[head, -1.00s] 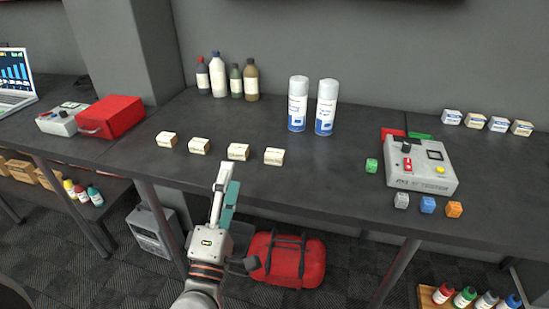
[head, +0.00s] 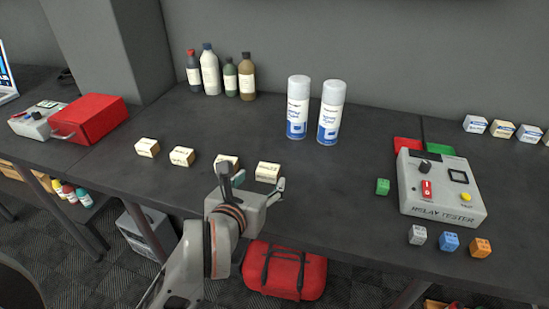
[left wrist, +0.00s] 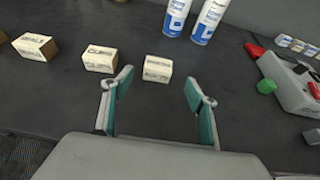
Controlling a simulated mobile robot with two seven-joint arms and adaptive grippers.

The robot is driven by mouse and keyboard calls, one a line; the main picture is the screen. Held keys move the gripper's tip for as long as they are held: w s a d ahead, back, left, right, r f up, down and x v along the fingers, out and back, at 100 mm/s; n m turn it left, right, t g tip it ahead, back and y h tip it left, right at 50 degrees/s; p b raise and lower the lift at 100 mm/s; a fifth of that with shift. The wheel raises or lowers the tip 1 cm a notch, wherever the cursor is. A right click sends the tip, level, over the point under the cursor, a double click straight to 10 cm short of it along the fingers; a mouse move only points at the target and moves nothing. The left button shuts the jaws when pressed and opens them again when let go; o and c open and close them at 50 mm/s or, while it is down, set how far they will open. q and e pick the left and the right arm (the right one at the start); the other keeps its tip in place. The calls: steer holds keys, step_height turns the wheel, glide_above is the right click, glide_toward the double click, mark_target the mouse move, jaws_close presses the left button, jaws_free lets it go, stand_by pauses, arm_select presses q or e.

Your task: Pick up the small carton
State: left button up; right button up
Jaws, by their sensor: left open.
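Several small cream cartons with dark print stand in a row on the dark table. In the head view the rightmost carton (head: 268,172) is just beyond my left gripper (head: 253,180). The carton to its left (head: 221,160) is partly hidden by a finger. Two more cartons, one (head: 182,156) and another (head: 147,147), stand further left. In the left wrist view my left gripper (left wrist: 157,88) is open and empty, its teal-padded fingers apart. The rightmost carton (left wrist: 157,69) shows ahead, between the fingertips; another carton (left wrist: 100,59) is left of the left finger. My right gripper is not in view.
Two spray cans, one (head: 298,108) and another (head: 330,112), stand behind the cartons. A relay tester (head: 440,200) and small coloured cubes, including a green one (head: 382,187), lie to the right. More cartons (head: 502,128) stand at the far right. A red case (head: 90,120) is left.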

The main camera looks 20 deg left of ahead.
mark_target(267, 171)
arm_select(q)
steer(key=shift+w+f, duration=0.1)
steer(key=shift+w, duration=0.45)
steer(key=shift+w+f, duration=0.1)
steer(key=shift+w, duration=0.25)
steer(key=shift+w+f, duration=0.25)
steer(key=shift+w, duration=0.25)
steer(key=shift+w+f, duration=0.15)
steer(key=shift+w, duration=0.15)
steer(key=x, duration=0.3)
steer(key=shift+w+a+f, duration=0.15)
steer(key=shift+w+f, duration=0.05)
steer(key=shift+w, duration=0.05)
steer(key=shift+w+f, duration=0.15)
steer(key=shift+w, duration=0.3)
steer(key=c, duration=1)
steer(key=shift+c, duration=1.2)
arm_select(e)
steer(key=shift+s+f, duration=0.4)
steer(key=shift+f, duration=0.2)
